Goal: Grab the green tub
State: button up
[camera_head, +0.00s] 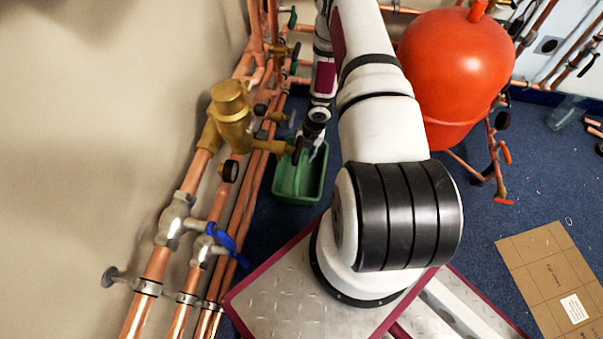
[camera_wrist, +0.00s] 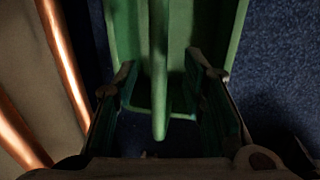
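The green tub (camera_head: 290,192) stands on the blue floor beside the copper pipes, below the end of my arm. In the wrist view, the tub (camera_wrist: 122,35) fills the upper middle, and a narrow green bar (camera_wrist: 159,75) runs along its middle toward the camera. My gripper (camera_head: 308,148) is over the far part of the tub in the head view. In the wrist view, my gripper (camera_wrist: 162,75) has its fingers wide apart, one on each side of the green bar. I cannot tell whether either finger touches the tub. The inside is partly dark.
Copper pipes (camera_head: 256,190) with a brass valve (camera_head: 232,115) and a blue-handled valve (camera_head: 222,238) run close along the left. A red tank (camera_head: 455,75) stands at the right. A cardboard sheet (camera_head: 545,270) lies on the floor at lower right. Blue floor is clear around (camera_head: 480,215) the middle right.

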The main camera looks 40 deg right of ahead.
jog(key=f, duration=0.1)
jog(key=f+b, duration=0.1)
jog(key=f, duration=0.1)
jog(key=shift+w+a+f+b, duration=0.25)
jog(key=shift+w+f+b, duration=0.1)
jog(key=shift+r, duration=0.1)
jog(key=shift+c, duration=0.3)
grip_shut()
